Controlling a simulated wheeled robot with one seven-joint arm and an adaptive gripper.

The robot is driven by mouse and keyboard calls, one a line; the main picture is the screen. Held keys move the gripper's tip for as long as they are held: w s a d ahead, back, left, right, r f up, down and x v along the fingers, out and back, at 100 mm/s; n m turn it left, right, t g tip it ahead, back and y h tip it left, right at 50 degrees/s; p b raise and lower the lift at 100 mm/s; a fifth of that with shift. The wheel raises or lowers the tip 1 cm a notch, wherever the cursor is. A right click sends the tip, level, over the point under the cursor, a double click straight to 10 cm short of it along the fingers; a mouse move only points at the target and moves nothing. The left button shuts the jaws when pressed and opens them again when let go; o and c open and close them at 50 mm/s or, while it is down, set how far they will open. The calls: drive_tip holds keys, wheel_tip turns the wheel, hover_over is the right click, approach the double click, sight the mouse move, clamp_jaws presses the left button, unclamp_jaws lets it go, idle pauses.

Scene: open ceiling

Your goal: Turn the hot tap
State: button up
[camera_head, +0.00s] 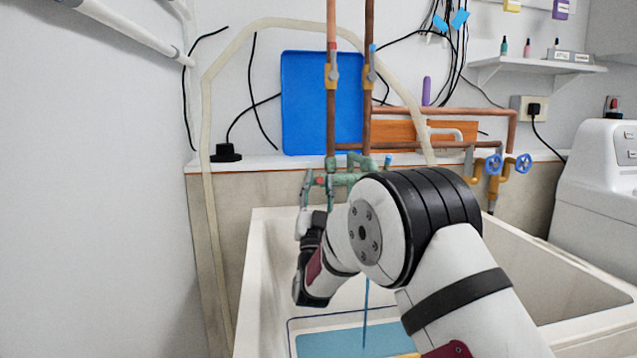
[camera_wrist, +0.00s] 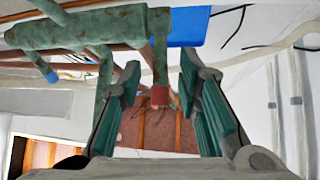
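The green, corroded tap (camera_head: 352,178) stands at the back of the white sink, partly hidden by my arm. In the wrist view its green body (camera_wrist: 85,28) crosses the upper left. The hot tap's red-ended part (camera_wrist: 160,97) hangs down between my fingers; its red mark also shows in the head view (camera_head: 320,181). A blue-ended part (camera_wrist: 50,76) lies left of my fingers. My gripper (camera_wrist: 162,82) is open, with its green-padded fingers on either side of the red end and visible gaps to it. In the head view my gripper (camera_head: 315,190) is at the tap's left side.
The sink (camera_head: 253,285) lies below my arm, with a blue surface (camera_head: 330,345) and a thin blue vertical streak (camera_head: 366,305) inside. Copper pipes (camera_head: 369,100) and a blue board (camera_head: 305,105) are behind the tap. Blue-wheeled valves (camera_head: 494,165) and a white machine (camera_head: 600,190) stand right.

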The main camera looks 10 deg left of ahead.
drive_tip(key=v, duration=1.1)
drive_tip(key=shift+c, duration=0.6)
